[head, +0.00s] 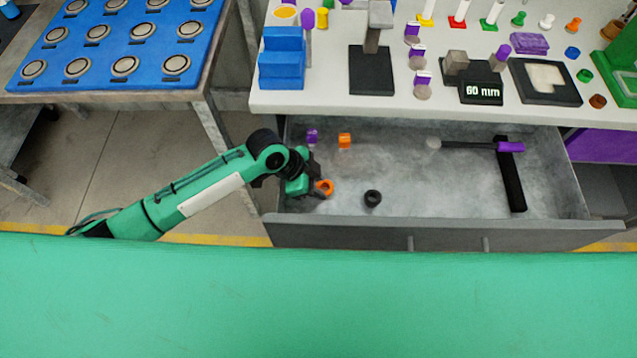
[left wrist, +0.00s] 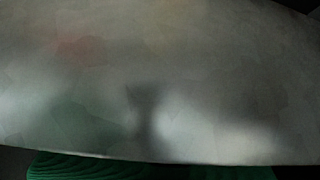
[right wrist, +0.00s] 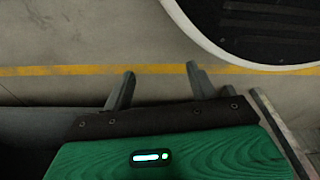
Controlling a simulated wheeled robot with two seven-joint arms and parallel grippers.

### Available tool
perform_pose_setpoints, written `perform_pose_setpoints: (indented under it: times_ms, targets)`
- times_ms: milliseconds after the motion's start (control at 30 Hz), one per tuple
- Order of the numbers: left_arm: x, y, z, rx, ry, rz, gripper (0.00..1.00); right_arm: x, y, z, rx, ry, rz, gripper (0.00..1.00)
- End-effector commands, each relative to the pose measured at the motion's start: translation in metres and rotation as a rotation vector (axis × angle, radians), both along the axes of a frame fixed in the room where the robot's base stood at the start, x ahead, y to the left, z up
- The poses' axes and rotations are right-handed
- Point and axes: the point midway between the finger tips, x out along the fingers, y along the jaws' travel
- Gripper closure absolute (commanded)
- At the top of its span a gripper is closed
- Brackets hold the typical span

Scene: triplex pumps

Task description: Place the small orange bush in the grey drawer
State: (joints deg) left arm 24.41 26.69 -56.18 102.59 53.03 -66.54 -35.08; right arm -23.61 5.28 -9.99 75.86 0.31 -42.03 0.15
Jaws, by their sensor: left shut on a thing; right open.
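The grey drawer (head: 430,235) is pulled open below the white worktop. My left gripper (head: 312,187) is inside its outline at the left and shut on a small orange bush (head: 326,187), which shows as a ring at the jaws. I cannot tell whether the bush touches the drawer floor. The left wrist view shows only a blurred grey surface, with no fingertips or bush. My right gripper (right wrist: 160,82) is open and empty above the floor in the right wrist view.
In the drawer are another orange piece (head: 345,140), a purple piece (head: 312,136), a black ring (head: 372,198), a purple-ended rod (head: 470,145) and a black bar (head: 512,180). The drawer's middle is clear. The white worktop (head: 330,105) overhangs its back. A blue tray (head: 100,55) stands left.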

Motion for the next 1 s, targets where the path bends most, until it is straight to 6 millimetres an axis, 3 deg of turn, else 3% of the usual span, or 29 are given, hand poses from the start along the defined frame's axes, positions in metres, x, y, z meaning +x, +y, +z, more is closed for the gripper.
perform_pose_setpoints:
  times_ms: [167,200,300,667,1000]
  targets:
    - [0.0,0.0,-0.002,0.0,0.0,0.0,0.96,-0.006,-0.001,-0.003,-0.001,0.009,-0.001,0.41]
    - [0.0,0.0,-0.003,0.0,0.0,0.0,0.68,-0.006,-0.001,-0.003,-0.001,0.01,-0.001,0.41]
    - [0.0,0.0,-0.002,0.0,0.0,0.0,0.49,-0.006,-0.001,-0.002,-0.001,0.01,-0.001,0.41]
    - [0.0,0.001,0.002,0.0,-0.001,0.001,0.49,0.0,-0.001,0.0,-0.001,0.0,-0.001,0.41]
    - [-0.001,0.036,0.055,0.001,-0.004,0.0,0.49,0.006,-0.001,-0.002,0.0,-0.017,0.0,0.41]
